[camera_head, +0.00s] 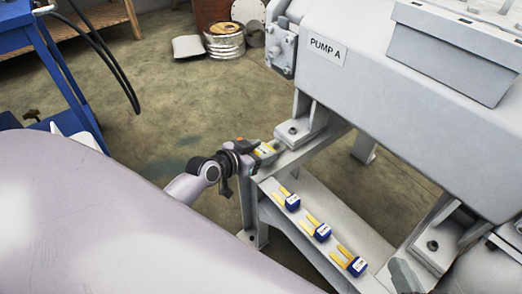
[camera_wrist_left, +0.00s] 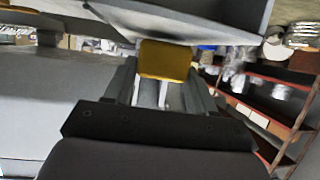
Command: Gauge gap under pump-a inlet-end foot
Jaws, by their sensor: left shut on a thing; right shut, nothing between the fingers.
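Pump A (camera_head: 420,85) is a large grey machine with a name plate, on a grey frame. A foot with a bolt (camera_head: 294,130) stands on the frame near its left end. My left gripper (camera_head: 252,148) is just left of this foot, shut on a yellow gauge (camera_head: 266,150). In the left wrist view the yellow gauge (camera_wrist_left: 164,60) sits at the fingertips, close under a grey surface (camera_wrist_left: 175,20). Whether its tip is in the gap or touches the foot, I cannot tell. My right gripper is not in view.
Three more yellow gauges with blue ends, one of them here (camera_head: 318,231), lie in a row on the sloping grey shelf (camera_head: 325,208). Another bolted foot (camera_head: 433,246) is at the lower right. A blue cart (camera_head: 40,45) stands at the left; a metal drum (camera_head: 225,42) stands behind.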

